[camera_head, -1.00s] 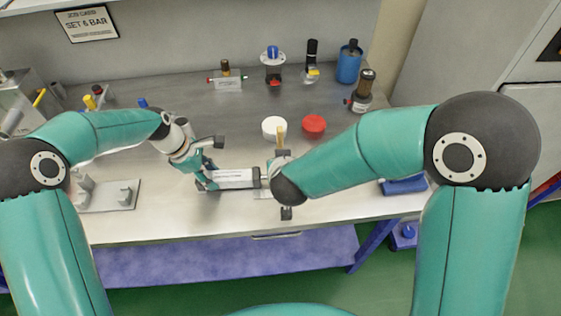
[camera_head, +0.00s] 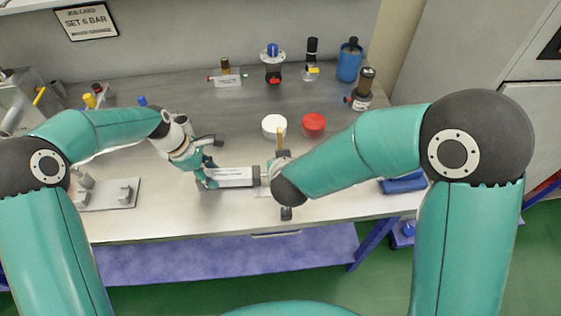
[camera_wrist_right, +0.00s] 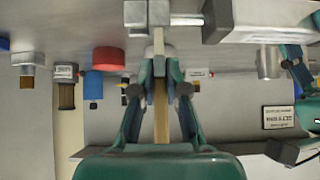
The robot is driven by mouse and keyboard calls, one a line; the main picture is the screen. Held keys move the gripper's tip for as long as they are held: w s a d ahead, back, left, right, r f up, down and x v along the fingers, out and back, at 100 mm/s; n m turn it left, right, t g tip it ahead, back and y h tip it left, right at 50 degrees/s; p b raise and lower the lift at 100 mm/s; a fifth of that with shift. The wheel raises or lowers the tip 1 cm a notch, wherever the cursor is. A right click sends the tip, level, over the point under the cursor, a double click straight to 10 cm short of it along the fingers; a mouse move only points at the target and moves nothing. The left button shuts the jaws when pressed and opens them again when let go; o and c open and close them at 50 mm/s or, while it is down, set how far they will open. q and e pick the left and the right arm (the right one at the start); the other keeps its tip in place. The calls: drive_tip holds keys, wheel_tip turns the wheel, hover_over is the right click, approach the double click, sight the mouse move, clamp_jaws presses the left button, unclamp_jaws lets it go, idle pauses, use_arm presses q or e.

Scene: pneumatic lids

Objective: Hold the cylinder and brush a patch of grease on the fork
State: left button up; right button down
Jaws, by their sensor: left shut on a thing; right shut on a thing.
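The cylinder (camera_head: 232,178) is a pale tube with a dark end cap, lying lengthwise over the front of the bench. My left gripper (camera_head: 207,179) is shut on its left end. The cylinder also shows at the upper right of the right wrist view (camera_wrist_right: 262,20). The fork (camera_wrist_right: 148,13) is a grey block on its rod, at the top of that view. My right gripper (camera_wrist_right: 160,75) is shut on the brush (camera_wrist_right: 161,110), whose wooden handle runs between the fingers. The brush head is close to the fork; contact and any grease are unclear. My right wrist partly hides the fork in the head view.
A white tub (camera_head: 274,125) and a red lid (camera_head: 314,122) stand just behind the fork. Several fittings and a blue bottle (camera_head: 349,62) line the back. A grey fixture plate (camera_head: 112,197) is at left, a blue block (camera_head: 403,184) at right.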

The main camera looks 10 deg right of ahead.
drive_tip(key=shift+s, duration=0.15)
drive_tip(key=shift+s, duration=0.25)
drive_tip(key=shift+w, duration=0.5)
drive_tip(key=shift+w, duration=0.15)
drive_tip(key=shift+w+f, duration=0.1)
drive_tip(key=shift+w, duration=0.25)
drive_tip(key=shift+s, duration=0.1)
drive_tip(key=shift+s, duration=0.45)
